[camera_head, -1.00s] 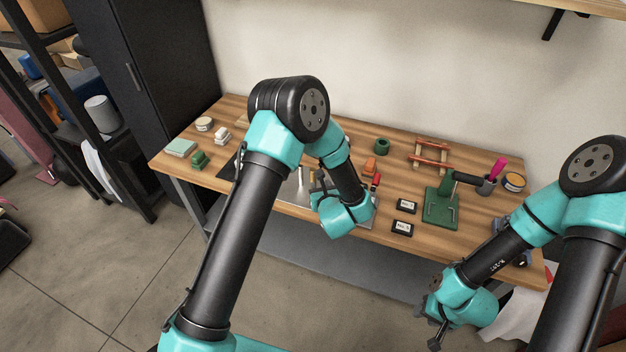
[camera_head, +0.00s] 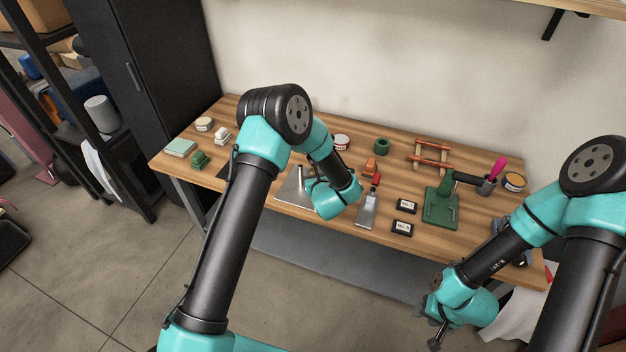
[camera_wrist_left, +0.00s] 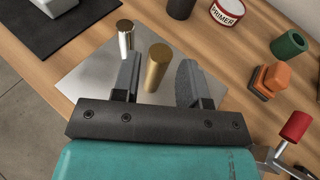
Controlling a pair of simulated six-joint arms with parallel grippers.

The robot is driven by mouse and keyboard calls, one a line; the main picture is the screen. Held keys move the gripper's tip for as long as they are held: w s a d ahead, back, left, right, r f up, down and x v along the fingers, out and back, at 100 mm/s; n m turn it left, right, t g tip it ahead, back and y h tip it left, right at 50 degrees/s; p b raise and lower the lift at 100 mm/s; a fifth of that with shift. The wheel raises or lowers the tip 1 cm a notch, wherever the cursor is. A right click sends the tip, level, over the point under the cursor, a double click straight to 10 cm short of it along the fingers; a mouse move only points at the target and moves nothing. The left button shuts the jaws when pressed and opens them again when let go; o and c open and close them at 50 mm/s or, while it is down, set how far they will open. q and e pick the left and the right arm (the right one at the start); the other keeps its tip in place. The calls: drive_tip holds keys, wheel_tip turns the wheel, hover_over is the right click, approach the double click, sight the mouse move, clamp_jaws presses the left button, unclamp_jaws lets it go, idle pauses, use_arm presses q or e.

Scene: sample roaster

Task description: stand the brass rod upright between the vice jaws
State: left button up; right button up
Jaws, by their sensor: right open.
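The brass rod (camera_wrist_left: 157,66) stands upright on a grey metal plate (camera_wrist_left: 88,82) in the left wrist view. My left gripper (camera_wrist_left: 160,58) is open, with one finger on each side of the rod and gaps showing. A shiny silver cylinder (camera_wrist_left: 125,36) stands close by, beyond the left finger. In the head view my left wrist (camera_head: 332,198) is over the plate and the rod is not clearly visible. My right gripper (camera_head: 437,338) is open and empty, low in front of the bench. I cannot make out the vice jaws clearly; a blue-grey object (camera_head: 499,224) is partly hidden behind my right arm.
A primer tin (camera_wrist_left: 227,11), green ring (camera_wrist_left: 288,45) and orange block (camera_wrist_left: 268,80) lie right of the plate. A red-tipped metal tool (camera_head: 367,208) lies near the front edge. A green press-like stand (camera_head: 440,207) and two labelled blocks (camera_head: 405,206) are further right.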

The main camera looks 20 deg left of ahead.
use_arm(q)
drive_tip(key=shift+x, duration=1.75)
drive_tip(key=shift+r, duration=0.15)
clamp_jaws()
